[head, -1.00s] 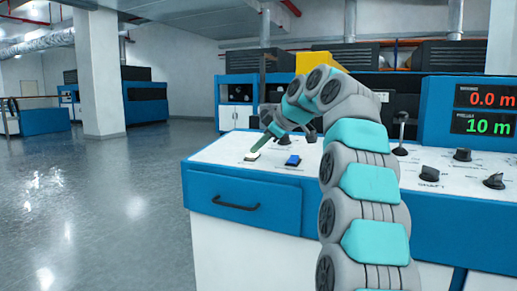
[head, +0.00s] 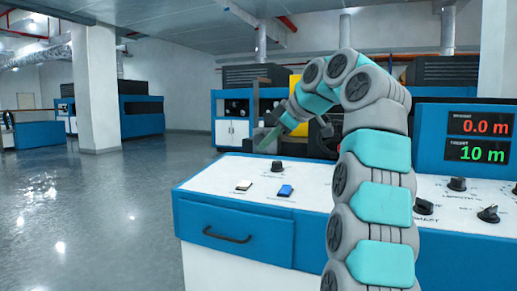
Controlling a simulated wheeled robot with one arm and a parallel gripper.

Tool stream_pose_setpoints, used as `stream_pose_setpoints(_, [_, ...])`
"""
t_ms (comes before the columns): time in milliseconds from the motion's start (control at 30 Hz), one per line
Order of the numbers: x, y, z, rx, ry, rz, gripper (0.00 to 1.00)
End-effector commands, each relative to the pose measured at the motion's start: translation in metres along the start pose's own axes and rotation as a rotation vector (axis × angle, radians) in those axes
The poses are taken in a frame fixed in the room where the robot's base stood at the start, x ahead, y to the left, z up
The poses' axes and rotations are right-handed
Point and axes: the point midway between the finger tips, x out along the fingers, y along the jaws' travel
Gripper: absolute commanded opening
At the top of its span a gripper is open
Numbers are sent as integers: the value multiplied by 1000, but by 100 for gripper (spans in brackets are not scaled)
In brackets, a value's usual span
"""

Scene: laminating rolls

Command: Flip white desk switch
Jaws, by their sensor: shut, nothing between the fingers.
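The white switch (head: 244,185) sits on the white top of the blue desk (head: 250,225), left of a blue switch (head: 285,190). It looks tilted, but its exact position is too small to tell. My gripper (head: 266,141) is raised above and behind the switches, apart from them. Its thin green fingers are shut with nothing between them. Nothing hides the white switch.
A black knob (head: 277,166) stands behind the switches. More black knobs (head: 457,184) are at the right, below a display (head: 480,137) reading 0.0 m and 10 m. The floor at the left is clear.

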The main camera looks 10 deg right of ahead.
Motion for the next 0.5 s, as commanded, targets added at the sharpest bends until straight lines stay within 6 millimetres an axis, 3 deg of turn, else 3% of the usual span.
stream_pose_setpoints(500, [-17, 4, 2, 0, 1, 7, 0])
